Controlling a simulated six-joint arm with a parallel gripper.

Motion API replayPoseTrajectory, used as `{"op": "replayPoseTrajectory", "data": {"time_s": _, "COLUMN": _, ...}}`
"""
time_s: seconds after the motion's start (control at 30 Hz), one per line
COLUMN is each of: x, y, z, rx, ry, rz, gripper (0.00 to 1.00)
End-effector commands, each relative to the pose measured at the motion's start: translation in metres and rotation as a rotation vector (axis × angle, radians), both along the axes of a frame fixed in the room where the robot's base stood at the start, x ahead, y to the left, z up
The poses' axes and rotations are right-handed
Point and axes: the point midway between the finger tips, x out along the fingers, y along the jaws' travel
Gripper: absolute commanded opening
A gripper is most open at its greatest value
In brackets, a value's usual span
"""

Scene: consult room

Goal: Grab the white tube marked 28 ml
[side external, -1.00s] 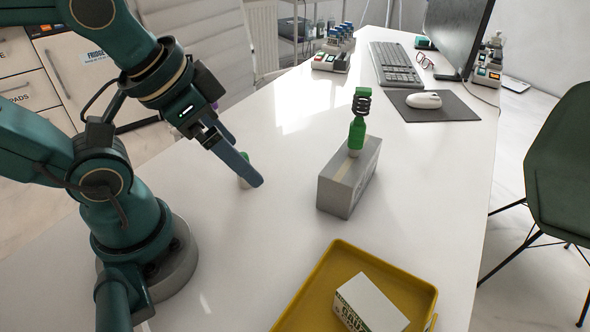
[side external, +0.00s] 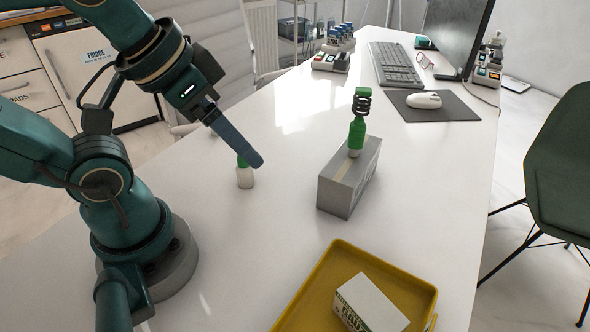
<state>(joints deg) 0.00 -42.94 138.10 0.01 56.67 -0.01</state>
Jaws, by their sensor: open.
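A small white tube (side external: 245,178) with a green cap stands upright on the white table, right of my arm's base. No marking on it can be read at this size. My gripper (side external: 257,162) is over the tube's top, its long blue-grey fingers slanting down to the right in front of the green cap. The fingers are seen nearly edge-on and overlap, with nothing visible held in them. They hide part of the cap; whether they touch it cannot be told.
A yellow tray (side external: 317,276) holding a white carton (side external: 371,304) is in front. A keyboard (side external: 394,65) and mouse (side external: 424,100) lie farther back. Table between tube and box is clear.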

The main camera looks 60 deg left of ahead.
Motion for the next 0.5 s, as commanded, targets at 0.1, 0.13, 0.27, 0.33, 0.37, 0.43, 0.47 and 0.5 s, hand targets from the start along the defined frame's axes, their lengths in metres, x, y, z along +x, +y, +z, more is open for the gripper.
{"op": "replayPoseTrajectory", "data": {"time_s": 0.1, "x": 0.001, "y": 0.000, "z": 0.023, "rx": 0.000, "ry": -0.006, "rz": 0.000, "gripper": 0.73}}
{"op": "replayPoseTrajectory", "data": {"time_s": 0.13, "x": 0.001, "y": 0.000, "z": 0.029, "rx": 0.000, "ry": -0.006, "rz": 0.000, "gripper": 0.73}}
{"op": "replayPoseTrajectory", "data": {"time_s": 0.27, "x": 0.010, "y": 0.027, "z": 0.026, "rx": 0.156, "ry": 0.057, "rz": -0.055, "gripper": 0.73}}
{"op": "replayPoseTrajectory", "data": {"time_s": 0.33, "x": 0.016, "y": 0.048, "z": 0.023, "rx": 0.275, "ry": 0.105, "rz": -0.108, "gripper": 0.73}}
{"op": "replayPoseTrajectory", "data": {"time_s": 0.37, "x": 0.018, "y": 0.058, "z": 0.021, "rx": 0.326, "ry": 0.129, "rz": -0.133, "gripper": 0.73}}
{"op": "replayPoseTrajectory", "data": {"time_s": 0.43, "x": 0.024, "y": 0.081, "z": 0.019, "rx": 0.451, "ry": 0.195, "rz": -0.198, "gripper": 0.73}}
{"op": "replayPoseTrajectory", "data": {"time_s": 0.47, "x": 0.027, "y": 0.092, "z": 0.018, "rx": 0.507, "ry": 0.230, "rz": -0.231, "gripper": 0.73}}
{"op": "replayPoseTrajectory", "data": {"time_s": 0.5, "x": 0.030, "y": 0.108, "z": 0.017, "rx": 0.583, "ry": 0.280, "rz": -0.278, "gripper": 0.73}}
